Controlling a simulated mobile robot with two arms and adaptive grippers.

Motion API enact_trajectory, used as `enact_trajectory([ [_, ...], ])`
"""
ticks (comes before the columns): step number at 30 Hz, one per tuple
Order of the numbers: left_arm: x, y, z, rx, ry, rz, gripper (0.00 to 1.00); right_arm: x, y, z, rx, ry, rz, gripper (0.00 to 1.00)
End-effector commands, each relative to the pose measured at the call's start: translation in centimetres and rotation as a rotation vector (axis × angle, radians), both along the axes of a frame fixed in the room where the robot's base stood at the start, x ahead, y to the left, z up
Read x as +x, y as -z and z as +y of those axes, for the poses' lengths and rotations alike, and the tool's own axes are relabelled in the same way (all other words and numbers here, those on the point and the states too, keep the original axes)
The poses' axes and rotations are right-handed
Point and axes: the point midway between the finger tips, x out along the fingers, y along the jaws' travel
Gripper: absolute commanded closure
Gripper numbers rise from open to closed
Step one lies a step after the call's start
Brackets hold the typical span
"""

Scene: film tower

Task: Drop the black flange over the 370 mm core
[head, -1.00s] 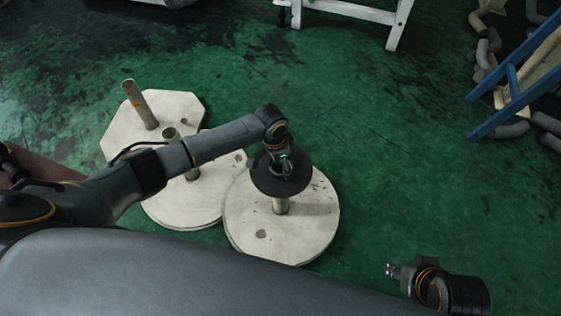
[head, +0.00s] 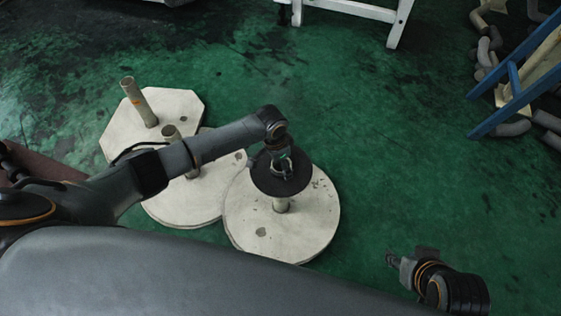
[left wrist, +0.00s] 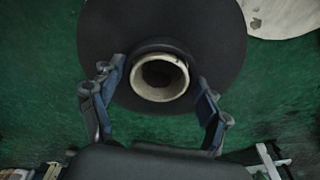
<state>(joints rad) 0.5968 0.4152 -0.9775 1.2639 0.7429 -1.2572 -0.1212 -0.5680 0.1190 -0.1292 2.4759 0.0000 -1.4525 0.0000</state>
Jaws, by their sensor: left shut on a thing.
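The black flange (head: 264,183) is a dark disc with a raised hub. My left gripper (head: 281,164) is shut on its hub and holds it over the front round white base (head: 310,225). A pale core (head: 281,205) stands on that base and shows just below the flange. I cannot tell how far the flange is around the core. My right gripper (head: 392,259) is at lower right, away from the bases; its fingers are too small to read.
A tall core (head: 138,103) stands on the octagonal white base (head: 185,105), and a shorter core (head: 171,133) on the middle round base (head: 185,208). A blue ladder (head: 510,100) and pipes are at right. A white trestle (head: 350,12) is at the back. Green floor between is clear.

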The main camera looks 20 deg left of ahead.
Motion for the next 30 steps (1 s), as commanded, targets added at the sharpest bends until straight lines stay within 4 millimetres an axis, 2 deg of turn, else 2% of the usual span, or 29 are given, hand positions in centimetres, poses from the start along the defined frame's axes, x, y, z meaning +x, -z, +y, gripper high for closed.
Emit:
enact_trajectory([
  [17,0.03,0.32,-0.04,-0.001,0.0,-0.001,0.61,0.49,-0.04,0.16,0.005,-0.002,-0.024,0.6],
  [18,0.03,0.32,-0.04,-0.001,0.0,-0.001,0.16,0.49,-0.04,0.16,0.005,-0.002,-0.024,0.6],
  [20,0.03,0.32,-0.04,-0.001,0.0,-0.001,0.04,0.49,-0.04,0.15,0.005,-0.002,-0.024,0.6],
  [21,0.03,0.32,-0.04,-0.001,0.0,-0.001,0.0,0.49,-0.04,0.15,0.005,-0.002,-0.024,0.6],
  [30,-0.01,0.36,-0.02,0.0,0.0,0.0,0.0,0.48,-0.04,0.15,0.004,-0.002,-0.023,0.6],
])
